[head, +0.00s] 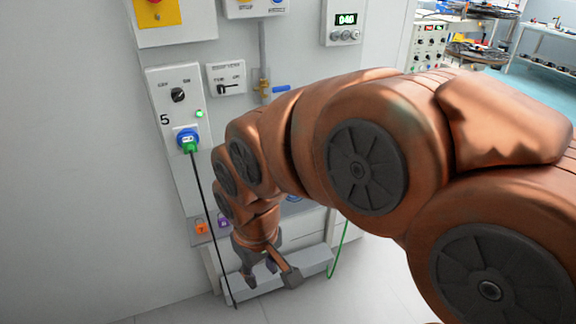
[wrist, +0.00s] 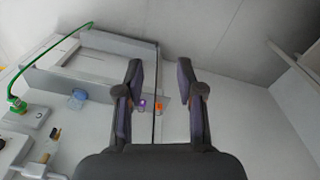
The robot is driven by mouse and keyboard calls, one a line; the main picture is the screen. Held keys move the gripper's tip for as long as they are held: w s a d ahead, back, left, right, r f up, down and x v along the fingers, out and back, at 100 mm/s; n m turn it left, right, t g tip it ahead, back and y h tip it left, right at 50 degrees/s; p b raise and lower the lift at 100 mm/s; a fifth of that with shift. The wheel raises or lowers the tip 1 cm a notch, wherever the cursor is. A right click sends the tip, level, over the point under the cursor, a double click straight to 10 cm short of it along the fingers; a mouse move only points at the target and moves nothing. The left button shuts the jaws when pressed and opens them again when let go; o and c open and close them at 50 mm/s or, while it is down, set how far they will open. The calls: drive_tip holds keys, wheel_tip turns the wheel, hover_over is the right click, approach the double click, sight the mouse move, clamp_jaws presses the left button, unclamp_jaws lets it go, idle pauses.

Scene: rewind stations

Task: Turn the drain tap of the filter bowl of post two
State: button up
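My gripper (head: 269,275) hangs low in front of the wall, near a grey ledge (head: 305,272) at floor level. In the wrist view my gripper (wrist: 160,70) has its two fingers wide apart with nothing held between them. A small translucent blue round thing (wrist: 78,97), possibly a filter bowl, is on the panel left of the fingers in the wrist view. A drain tap cannot be made out on it. In the head view my arm hides most of that area. The only post number I can read is 5.
A panel (head: 163,80) marked 5 has a knob, a green lamp and a blue-green plug (head: 187,140) with a hanging black cable (head: 208,215). A blue-handled valve (head: 281,89) sits on a pipe. A green cable (wrist: 50,50) and orange (wrist: 160,104) and purple (wrist: 142,103) tags are near.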

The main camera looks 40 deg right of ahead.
drive_tip(key=w+d+f+m+t+h+b, duration=0.1)
drive_tip(key=w+d+f+t+b, duration=0.35)
drive_tip(key=w+d+b, duration=0.55)
drive_tip(key=w+d+f+t+h+b, duration=0.1)
drive_tip(key=w+d+f+t+b, duration=0.4)
drive_tip(key=w+d, duration=0.5)
drive_tip(key=w+d+m+t+h+b, duration=0.25)
drive_tip(key=d+t+b, duration=0.45)
drive_tip(key=d+b, duration=0.85)
drive_tip(key=w+d+p, duration=0.1)
drive_tip(key=w+d, duration=0.4)
drive_tip(key=w, duration=0.3)
drive_tip(key=shift+f+n+h, duration=0.35)
drive_tip(key=shift+h, duration=0.1)
clamp_jaws()
